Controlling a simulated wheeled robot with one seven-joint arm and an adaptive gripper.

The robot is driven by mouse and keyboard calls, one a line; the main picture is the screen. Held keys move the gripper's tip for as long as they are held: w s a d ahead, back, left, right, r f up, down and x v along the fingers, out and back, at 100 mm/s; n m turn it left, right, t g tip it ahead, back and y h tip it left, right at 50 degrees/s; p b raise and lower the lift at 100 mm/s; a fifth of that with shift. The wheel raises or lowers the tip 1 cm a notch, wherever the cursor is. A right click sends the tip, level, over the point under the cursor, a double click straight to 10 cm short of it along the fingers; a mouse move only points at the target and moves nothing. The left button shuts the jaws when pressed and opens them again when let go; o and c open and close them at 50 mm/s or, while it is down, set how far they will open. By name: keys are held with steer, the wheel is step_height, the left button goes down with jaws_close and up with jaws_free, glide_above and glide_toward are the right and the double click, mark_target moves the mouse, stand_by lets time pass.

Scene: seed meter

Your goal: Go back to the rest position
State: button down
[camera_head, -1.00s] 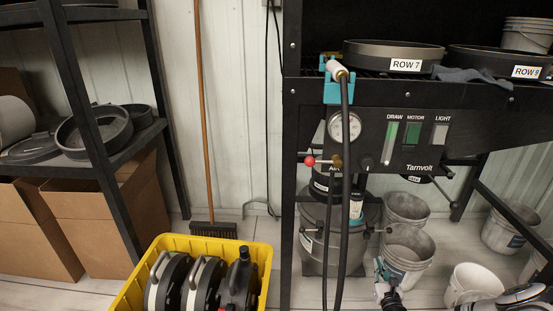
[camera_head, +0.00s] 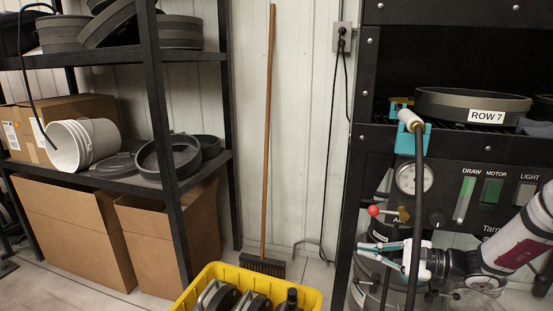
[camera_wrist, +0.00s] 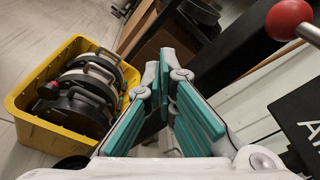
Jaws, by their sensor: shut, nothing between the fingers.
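My gripper (camera_head: 372,250) is in front of the seed meter stand at the right of the head view, pointing left and empty. In the wrist view its teal-padded fingers (camera_wrist: 160,85) come together at the tips with nothing between them. My arm reaches in from the right edge of the head view. The red ball knob (camera_head: 374,210) of the stand is just above my gripper, apart from it; the knob also shows large at the upper right of the wrist view (camera_wrist: 290,19).
A yellow crate (camera_head: 196,296) with several dark round units stands on the floor, lower middle. A black hose (camera_head: 418,200) hangs from the teal holder (camera_head: 405,140), close to my gripper. A broom (camera_head: 268,150) leans on the wall. A shelf (camera_head: 160,100) with boxes stands left.

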steer(key=s+a+r+n+g+h, duration=0.3)
steer(key=s+a+r+n+g, duration=0.25)
steer(key=s, duration=0.35)
steer(key=s+a+r+n+g+h, duration=0.2)
steer(key=s+a+r+n+g, duration=0.3)
steer(key=s, duration=0.5)
steer(key=s+d+r+n+t+h, duration=0.15)
steer(key=s+d+h, duration=0.3)
steer(key=s, duration=0.65)
steer(key=s+d+r+n+t+h, duration=0.1)
steer(key=s+d+n+t+h, duration=0.15)
steer(key=s+h, duration=0.6)
step_height(320, 180, up, 35)
steer(key=s+t+y+p, duration=0.1)
steer(key=t+y+p, duration=0.2)
steer(key=p, duration=3)
steer(key=shift+s+d+f, duration=0.15)
steer(key=shift+s+d, duration=0.1)
steer(key=shift+s, duration=0.15)
steer(key=shift+n, duration=0.25)
